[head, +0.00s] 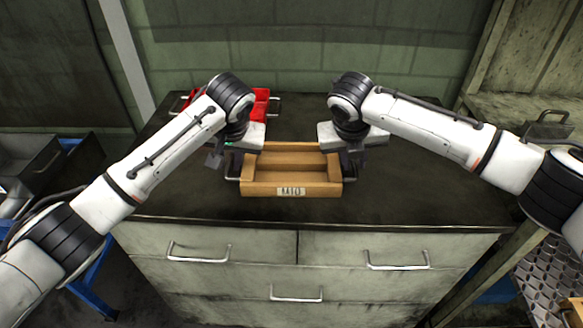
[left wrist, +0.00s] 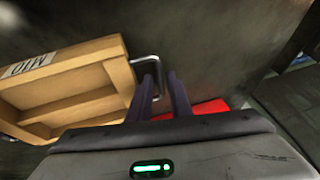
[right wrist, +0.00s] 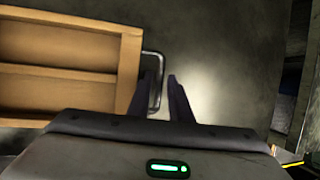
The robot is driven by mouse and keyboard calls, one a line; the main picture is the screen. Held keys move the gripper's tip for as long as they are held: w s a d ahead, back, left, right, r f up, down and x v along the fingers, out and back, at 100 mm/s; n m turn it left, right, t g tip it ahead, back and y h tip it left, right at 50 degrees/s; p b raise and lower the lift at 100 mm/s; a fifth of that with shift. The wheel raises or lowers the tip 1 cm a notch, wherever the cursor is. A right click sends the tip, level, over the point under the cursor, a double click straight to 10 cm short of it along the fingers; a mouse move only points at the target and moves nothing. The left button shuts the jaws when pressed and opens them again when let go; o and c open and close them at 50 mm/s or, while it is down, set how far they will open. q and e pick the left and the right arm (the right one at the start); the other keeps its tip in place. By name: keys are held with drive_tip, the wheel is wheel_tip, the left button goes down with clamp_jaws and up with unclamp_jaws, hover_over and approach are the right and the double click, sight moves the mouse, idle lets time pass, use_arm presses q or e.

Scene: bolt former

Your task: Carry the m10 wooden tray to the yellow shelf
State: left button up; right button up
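The m10 wooden tray (head: 291,189) sits on the dark top of a drawer cabinet, its M10 label facing me, with a metal handle at each end. My left gripper (head: 220,158) is at its left end. In the left wrist view, that handle (left wrist: 151,59) reaches between the two parted fingers (left wrist: 163,92). My right gripper (head: 352,168) is at the right end. In the right wrist view, the other handle (right wrist: 158,60) lies between the parted fingers (right wrist: 164,92). Contact with the handles is unclear. I cannot identify the yellow shelf.
A red tray (head: 262,98) stands behind, partly hidden by my left arm. The cabinet top (head: 420,195) is clear at front and right. Grey bins (head: 40,160) stand at far left, and a grey case (head: 548,126) is on a surface at right.

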use_arm(q)
drive_tip(key=shift+f, duration=0.15)
use_arm(e)
drive_tip(key=shift+f, duration=0.15)
drive_tip(key=shift+c, duration=0.2)
use_arm(q)
clamp_jaws()
use_arm(e)
clamp_jaws()
use_arm(q)
drive_tip(key=shift+r, duration=0.2)
use_arm(e)
drive_tip(key=shift+r, duration=0.2)
